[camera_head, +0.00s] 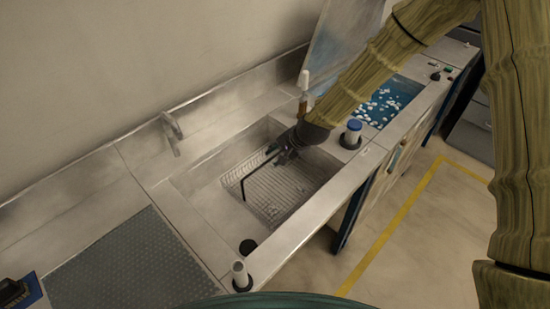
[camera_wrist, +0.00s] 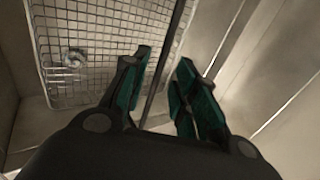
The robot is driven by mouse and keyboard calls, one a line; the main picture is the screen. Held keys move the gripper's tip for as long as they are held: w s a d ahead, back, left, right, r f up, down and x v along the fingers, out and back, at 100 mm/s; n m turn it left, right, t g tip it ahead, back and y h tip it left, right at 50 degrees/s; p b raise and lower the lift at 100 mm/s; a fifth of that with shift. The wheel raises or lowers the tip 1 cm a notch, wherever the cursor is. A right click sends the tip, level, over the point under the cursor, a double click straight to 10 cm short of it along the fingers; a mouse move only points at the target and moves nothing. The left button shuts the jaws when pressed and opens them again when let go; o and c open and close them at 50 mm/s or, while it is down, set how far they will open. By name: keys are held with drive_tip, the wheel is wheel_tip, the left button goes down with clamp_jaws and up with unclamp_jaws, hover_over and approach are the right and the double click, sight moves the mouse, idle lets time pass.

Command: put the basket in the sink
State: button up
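The wire basket (camera_head: 285,192) is inside the sink (camera_head: 205,195) in the head view, its mesh low in the basin. Its dark handle (camera_head: 243,188) stands up above it. My gripper (camera_head: 280,155) is at the upper part of the handle, over the sink. In the wrist view the basket's mesh (camera_wrist: 110,22) fills the upper left, with a round drain (camera_wrist: 75,58) visible through it. My gripper's green-padded fingers (camera_wrist: 163,75) are apart, and the thin handle bar (camera_wrist: 166,62) runs through the gap between them, with space on both sides.
A faucet (camera_head: 172,130) stands behind the sink. A short white cylinder (camera_head: 240,272) is at the front edge. A grey mat (camera_head: 130,265) lies left.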

drive_tip(key=b+v, duration=0.1)
drive_tip(key=v, duration=0.6)
drive_tip(key=shift+b, duration=0.3)
drive_tip(key=shift+s+d+r, duration=0.1)
drive_tip(key=shift+r, duration=0.15)
